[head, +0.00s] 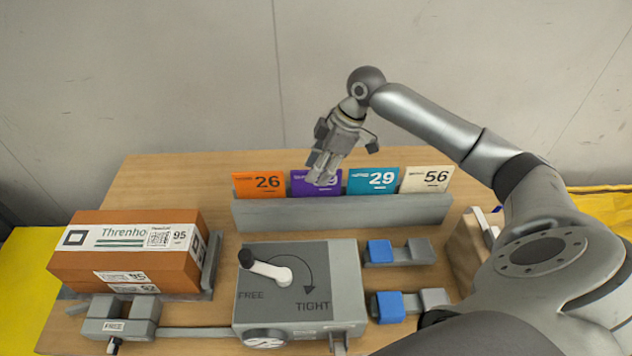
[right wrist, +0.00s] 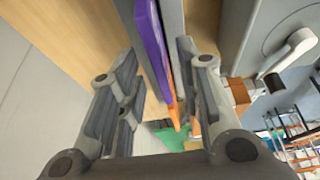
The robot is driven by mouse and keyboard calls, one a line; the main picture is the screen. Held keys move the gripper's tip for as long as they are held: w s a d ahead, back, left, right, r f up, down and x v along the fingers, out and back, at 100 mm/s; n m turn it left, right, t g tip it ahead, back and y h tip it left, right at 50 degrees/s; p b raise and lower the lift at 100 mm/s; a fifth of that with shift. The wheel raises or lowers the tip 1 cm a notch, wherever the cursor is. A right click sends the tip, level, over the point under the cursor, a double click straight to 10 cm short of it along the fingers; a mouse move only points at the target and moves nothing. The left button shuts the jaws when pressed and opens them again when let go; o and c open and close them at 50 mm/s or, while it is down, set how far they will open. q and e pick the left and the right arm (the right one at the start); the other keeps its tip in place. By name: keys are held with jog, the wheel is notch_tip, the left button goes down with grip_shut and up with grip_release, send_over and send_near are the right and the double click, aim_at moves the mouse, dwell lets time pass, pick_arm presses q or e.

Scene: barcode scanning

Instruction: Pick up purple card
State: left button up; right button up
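The purple card (head: 300,183) stands upright in a slot of the grey card rack (head: 340,212), between an orange card (head: 259,184) and a blue card (head: 372,181). My right gripper (head: 322,174) is at the purple card and hides much of its front and number. In the right wrist view, the purple card (right wrist: 152,45) shows edge-on between the two fingers of my right gripper (right wrist: 158,62). The fingers are apart, with gaps beside the card, so the gripper is open. My left gripper is not in view.
A cream card (head: 426,180) stands at the rack's right end. In front are a grey box with a lever (head: 270,270) and blue-and-grey blocks (head: 388,252). An orange labelled box (head: 125,260) sits at left. Bare table (head: 170,180) lies behind.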

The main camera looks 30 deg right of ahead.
aim_at(316, 186)
jog(key=shift+x, duration=0.9)
jog(key=shift+f+p, duration=0.25)
jog(key=shift+p, duration=0.2)
grip_shut()
